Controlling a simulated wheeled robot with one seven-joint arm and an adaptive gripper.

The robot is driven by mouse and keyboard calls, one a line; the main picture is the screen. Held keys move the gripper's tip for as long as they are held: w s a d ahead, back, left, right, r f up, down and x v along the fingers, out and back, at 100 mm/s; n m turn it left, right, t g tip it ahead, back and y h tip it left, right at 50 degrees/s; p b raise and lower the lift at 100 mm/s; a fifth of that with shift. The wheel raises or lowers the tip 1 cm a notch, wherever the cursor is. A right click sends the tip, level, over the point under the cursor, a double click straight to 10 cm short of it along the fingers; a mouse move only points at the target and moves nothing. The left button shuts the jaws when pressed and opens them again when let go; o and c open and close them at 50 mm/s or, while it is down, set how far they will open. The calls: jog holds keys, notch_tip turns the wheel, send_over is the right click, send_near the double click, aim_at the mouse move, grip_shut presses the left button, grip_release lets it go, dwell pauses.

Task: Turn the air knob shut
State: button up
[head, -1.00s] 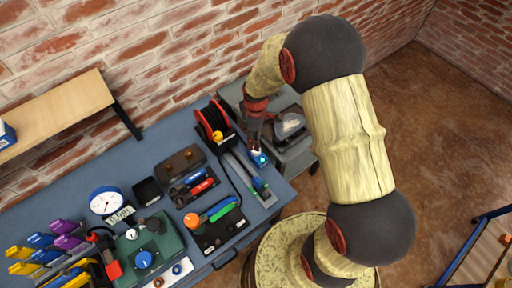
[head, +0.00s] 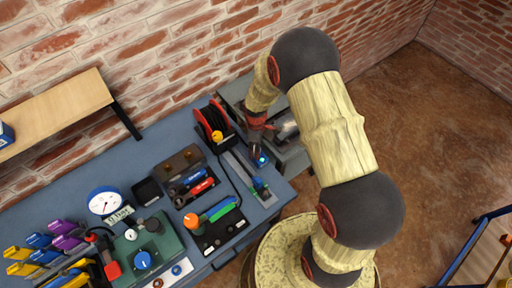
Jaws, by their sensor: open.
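A green box (head: 170,238) on the blue bench carries a large blue knob (head: 142,260) with a white mark, a black knob (head: 152,225) and a small white knob (head: 130,235). No readable label tells me which knob is the air knob. A round white gauge (head: 104,201) stands behind the box. My gripper (head: 261,159) is open, pointing down near the bench's right end, well to the right of the green box. A small blue glow shows at its tip. Its fingers are small and partly hidden by the wrist, and I see nothing held.
A red-and-black cable reel (head: 214,123) stands just left of my gripper. A black panel with an orange knob (head: 190,220) and a battery-like block (head: 192,186) lie between gripper and green box. Colored-handled tools (head: 66,242) crowd the left. A wooden shelf (head: 62,112) juts from the brick wall.

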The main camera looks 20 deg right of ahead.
jog(key=shift+c, duration=0.7)
jog(key=c, duration=1)
jog(key=shift+m, duration=0.3)
jog(key=m, duration=1.2)
jog(key=shift+b, duration=0.35)
jog(key=shift+m, duration=2.4)
